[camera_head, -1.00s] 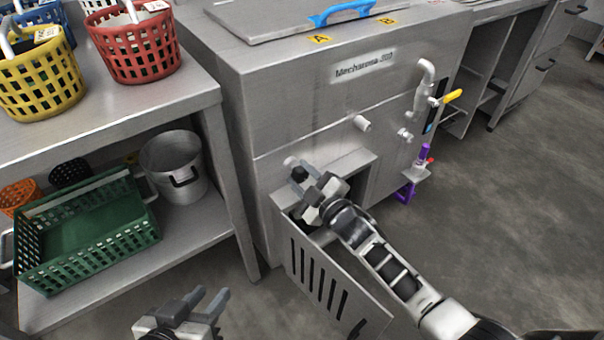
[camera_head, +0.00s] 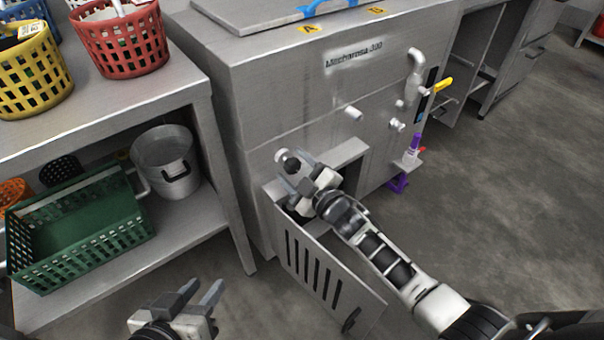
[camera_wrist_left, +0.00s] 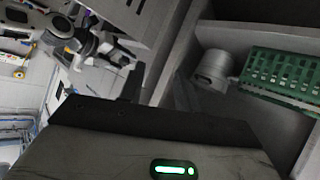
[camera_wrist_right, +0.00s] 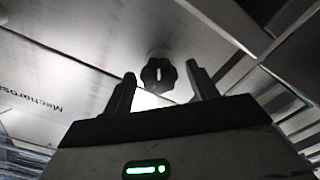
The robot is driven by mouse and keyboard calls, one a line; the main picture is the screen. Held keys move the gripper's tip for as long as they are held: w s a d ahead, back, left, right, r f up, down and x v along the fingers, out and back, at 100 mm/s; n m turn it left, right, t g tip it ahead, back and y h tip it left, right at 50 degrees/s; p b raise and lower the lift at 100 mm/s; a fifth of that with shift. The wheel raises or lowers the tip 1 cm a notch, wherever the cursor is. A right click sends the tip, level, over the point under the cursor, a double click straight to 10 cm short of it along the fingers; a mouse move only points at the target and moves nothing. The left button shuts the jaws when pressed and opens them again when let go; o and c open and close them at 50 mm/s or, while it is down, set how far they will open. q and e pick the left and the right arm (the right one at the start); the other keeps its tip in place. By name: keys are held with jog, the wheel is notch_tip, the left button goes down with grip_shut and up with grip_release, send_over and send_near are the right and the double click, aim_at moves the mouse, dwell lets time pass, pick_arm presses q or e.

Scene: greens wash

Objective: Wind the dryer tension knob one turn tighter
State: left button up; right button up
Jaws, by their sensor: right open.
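The tension knob (camera_wrist_right: 158,74) is a dark, lobed knob with a pale stripe, standing upright in the right wrist view. It sits just beyond my right gripper (camera_wrist_right: 160,88), roughly centred between the fingertips. The fingers are apart, with clear space on both sides of the knob. In the head view my right gripper (camera_head: 297,174) is at the left part of the dryer's (camera_head: 290,105) front, above the open slotted door. A pale round piece shows at its fingertips there; I cannot tell if it is the knob. My left gripper (camera_head: 195,298) is open and empty, low in front.
The slotted door (camera_head: 315,268) hangs open below my right arm. A steel shelf unit at left holds red (camera_head: 122,42) and yellow (camera_head: 32,75) baskets, a green crate (camera_head: 80,235) and a pot (camera_head: 165,163). The floor at right is clear.

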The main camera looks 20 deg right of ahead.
jog(key=shift+s+d, duration=0.2)
jog(key=shift+s, duration=0.2)
pick_arm(q)
jog(key=shift+s+a+r+y+p, duration=0.35)
jog(key=shift+a+r+p, duration=0.2)
jog(key=shift+p, duration=1.25)
pick_arm(e)
jog(key=v, duration=1.5)
jog(key=shift+f, duration=0.1)
